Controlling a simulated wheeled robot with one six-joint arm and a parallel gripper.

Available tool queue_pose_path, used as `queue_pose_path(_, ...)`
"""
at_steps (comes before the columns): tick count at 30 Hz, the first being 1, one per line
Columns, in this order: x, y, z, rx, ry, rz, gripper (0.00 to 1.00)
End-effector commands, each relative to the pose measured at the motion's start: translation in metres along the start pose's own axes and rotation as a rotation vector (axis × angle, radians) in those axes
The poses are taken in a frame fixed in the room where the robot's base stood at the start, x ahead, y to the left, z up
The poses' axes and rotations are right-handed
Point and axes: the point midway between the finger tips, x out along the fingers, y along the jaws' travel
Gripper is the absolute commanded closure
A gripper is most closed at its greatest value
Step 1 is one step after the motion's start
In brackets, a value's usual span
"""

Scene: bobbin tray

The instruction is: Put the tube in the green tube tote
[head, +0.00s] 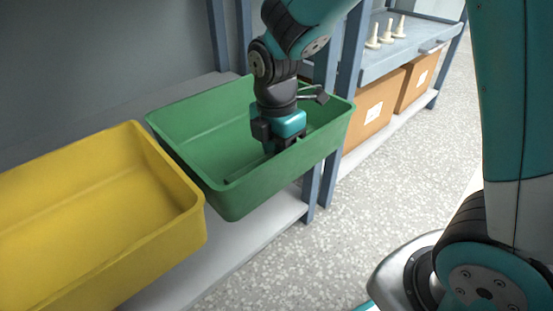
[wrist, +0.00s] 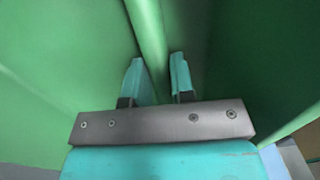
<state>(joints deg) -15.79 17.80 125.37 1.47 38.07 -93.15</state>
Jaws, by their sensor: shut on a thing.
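The green tube tote (head: 185,112) stands on the shelf in the middle of the head view, and its green walls fill most of the wrist view. My gripper (head: 277,146) points down inside the tote, near its front wall. In the wrist view my gripper (wrist: 158,68) has its two teal fingers on either side of a long green tube (wrist: 149,35), and is shut on it. The tube is close in colour to the tote.
A yellow tote (head: 165,165) stands just left of the green tote. Blue rack posts (head: 348,70) rise behind and right of it. Farther right are a shelf with pale pegs (head: 387,32) and cardboard boxes (head: 372,112). The speckled floor (head: 290,255) in front is clear.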

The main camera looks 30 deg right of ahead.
Motion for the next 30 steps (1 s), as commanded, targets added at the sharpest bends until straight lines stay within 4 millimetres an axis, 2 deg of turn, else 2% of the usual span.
queue_pose_path(1, 0.008, 0.0, 0.0, 0.0, 0.0, 0.0, 1.0)
queue_pose_path(12, 0.009, 0.001, 0.0, 0.0, 0.0, 0.001, 1.0)
queue_pose_path(13, 0.008, 0.001, 0.0, 0.0, 0.0, 0.001, 0.7)
queue_pose_path(15, 0.008, 0.001, 0.0, 0.0, 0.0, 0.002, 0.54)
queue_pose_path(16, 0.008, 0.001, 0.0, 0.0, 0.0, 0.002, 0.52)
queue_pose_path(25, 0.005, 0.001, 0.0, 0.0, 0.0, 0.003, 0.52)
queue_pose_path(30, -0.022, 0.001, 0.0, 0.0, 0.0, 0.005, 0.52)
